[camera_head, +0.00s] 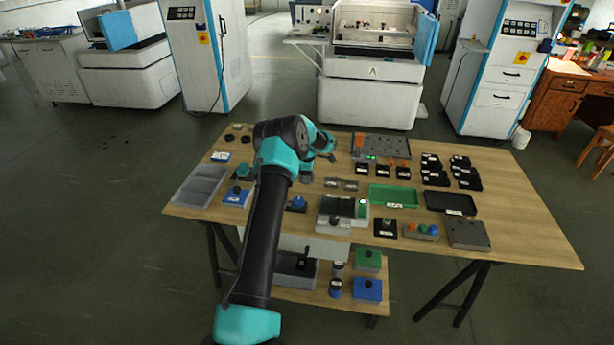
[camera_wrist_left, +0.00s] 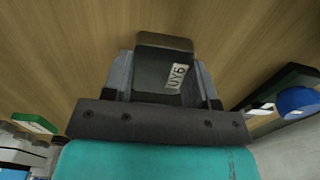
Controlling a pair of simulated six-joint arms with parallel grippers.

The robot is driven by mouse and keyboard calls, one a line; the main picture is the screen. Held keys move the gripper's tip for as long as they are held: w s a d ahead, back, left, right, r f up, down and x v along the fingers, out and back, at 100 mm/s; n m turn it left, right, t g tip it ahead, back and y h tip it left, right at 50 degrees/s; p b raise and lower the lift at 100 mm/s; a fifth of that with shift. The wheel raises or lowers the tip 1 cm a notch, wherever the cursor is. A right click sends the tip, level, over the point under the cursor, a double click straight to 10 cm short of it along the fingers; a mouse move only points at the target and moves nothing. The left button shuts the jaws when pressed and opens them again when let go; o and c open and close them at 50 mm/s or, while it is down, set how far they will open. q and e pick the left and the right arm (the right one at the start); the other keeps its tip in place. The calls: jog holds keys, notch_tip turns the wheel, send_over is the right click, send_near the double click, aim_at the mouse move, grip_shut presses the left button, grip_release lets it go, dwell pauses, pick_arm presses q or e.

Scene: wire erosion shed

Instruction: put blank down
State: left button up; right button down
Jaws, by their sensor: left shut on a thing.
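My left gripper (camera_head: 307,174) is over the far left-middle of the wooden table, its arm reaching in from the front. In the left wrist view my left gripper (camera_wrist_left: 164,82) is shut on a dark grey blank (camera_wrist_left: 153,72) with a white label reading UY6. Bare wood shows around the blank; I cannot tell whether it touches the table. The blank is hard to make out in the head view. My right gripper is not in view.
A grey divided tray (camera_head: 201,186) is at the table's left, a green tray (camera_head: 393,196) and a black tray (camera_head: 450,203) right of centre. A grey plate with holes (camera_head: 381,146) lies at the back. Several small black trays (camera_head: 434,178) stand right. The table's right end is clear.

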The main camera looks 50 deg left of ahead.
pick_arm(q)
jog(key=o, duration=1.2)
jog(key=shift+f, duration=0.15)
notch_tip(320, 180, up, 12)
jog(key=shift+r, duration=0.15)
